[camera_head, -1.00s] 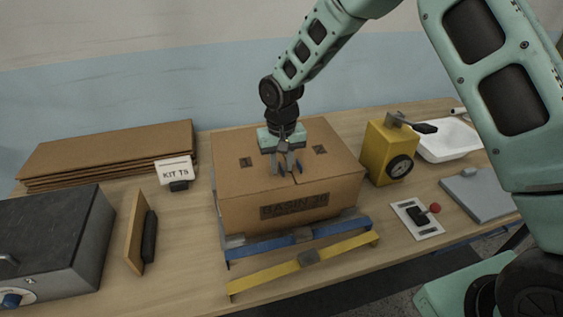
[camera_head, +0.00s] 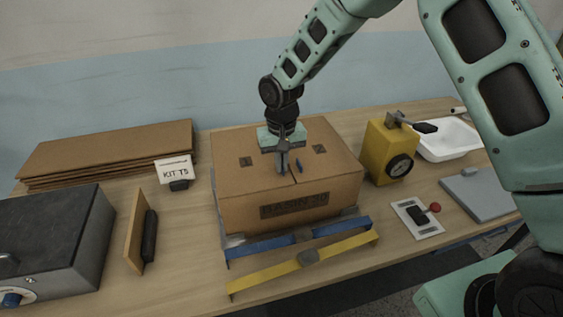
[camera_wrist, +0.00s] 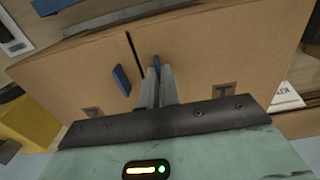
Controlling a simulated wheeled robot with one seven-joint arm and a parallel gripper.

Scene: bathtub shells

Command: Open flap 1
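The closed cardboard box (camera_head: 235,190) stands on the table with its two top flaps meeting at a centre seam.
A blue bar (camera_head: 275,244) and a yellow bar (camera_head: 265,276) lie before the box. A yellow device (camera_head: 385,150) with a dial and lever stands close at right. A kit card (camera_head: 174,169), upright board (camera_head: 135,235) and grey machine (camera_head: 75,240) are at left.

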